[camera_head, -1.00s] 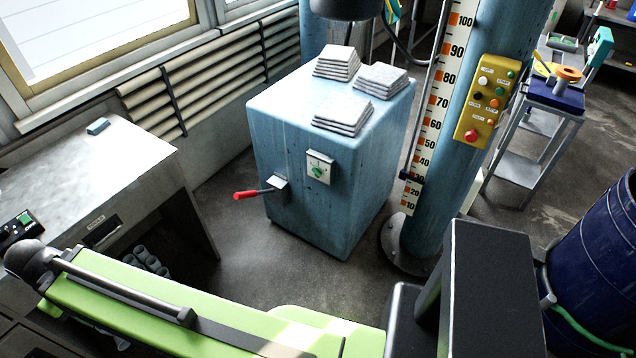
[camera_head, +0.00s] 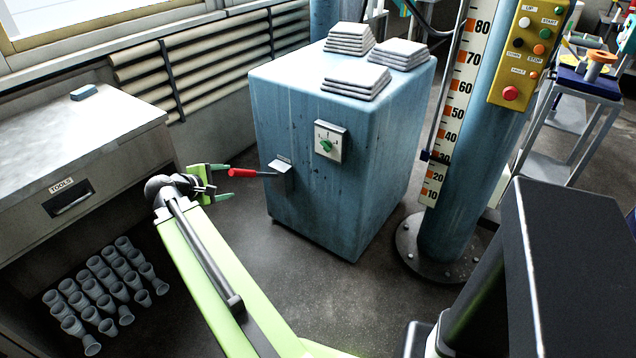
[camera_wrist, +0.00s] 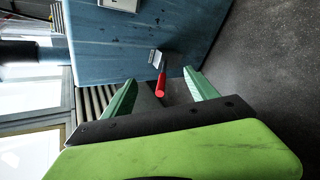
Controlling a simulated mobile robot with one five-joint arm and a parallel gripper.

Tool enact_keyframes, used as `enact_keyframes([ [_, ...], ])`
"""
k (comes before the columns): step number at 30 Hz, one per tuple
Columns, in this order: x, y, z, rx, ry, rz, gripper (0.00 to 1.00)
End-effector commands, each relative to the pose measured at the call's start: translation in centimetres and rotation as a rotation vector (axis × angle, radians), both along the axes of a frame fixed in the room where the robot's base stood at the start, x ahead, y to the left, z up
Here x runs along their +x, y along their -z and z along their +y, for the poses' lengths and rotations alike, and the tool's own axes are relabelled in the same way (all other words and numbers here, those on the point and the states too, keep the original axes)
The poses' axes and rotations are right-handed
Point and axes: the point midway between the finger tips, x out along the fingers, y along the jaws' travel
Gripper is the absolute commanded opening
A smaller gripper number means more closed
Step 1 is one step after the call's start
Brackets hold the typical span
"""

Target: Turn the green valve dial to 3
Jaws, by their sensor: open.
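The green valve dial (camera_head: 325,146) sits on a pale square plate on the front of the blue cabinet (camera_head: 300,205). Its markings are too small to read. Below and left of it, a lever with a red handle (camera_head: 246,173) sticks out from a small bracket; the red handle also shows in the wrist view (camera_wrist: 160,86). My gripper (camera_head: 222,182) is open, with green fingers, left of the red handle's end and well left of the dial. In the wrist view my gripper (camera_wrist: 165,92) has the red handle between its fingers in the picture; contact cannot be told. The dial is not clear there.
A grey desk (camera_head: 75,150) with a drawer marked TOOLS stands at left, with several grey cups (camera_head: 105,290) below. A blue column (camera_head: 470,170) with a scale and a yellow button box (camera_head: 527,50) stands right of the cabinet. Folded cloths (camera_head: 355,80) lie on the cabinet.

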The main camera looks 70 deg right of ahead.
Motion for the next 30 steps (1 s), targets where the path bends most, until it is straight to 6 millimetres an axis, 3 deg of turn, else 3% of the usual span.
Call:
enact_keyframes([
  [1,-2.1,4.1,-3.3,-0.074,-0.001,0.075,0.67],
  [3,-5.0,5.1,-7.1,-0.175,-0.012,0.199,0.67],
  [6,-8.7,6.1,-11.4,-0.291,-0.02,0.379,0.67],
  [9,-11.5,6.4,-14.1,-0.366,-0.023,0.535,0.67],
  [14,-13.8,6.0,-16.1,-0.424,-0.024,0.681,0.67],
  [23,-14.4,5.3,-17.6,-0.433,-0.023,0.709,0.67],
  [30,-15.7,5.4,-23.0,-0.432,-0.023,0.706,0.67],
])
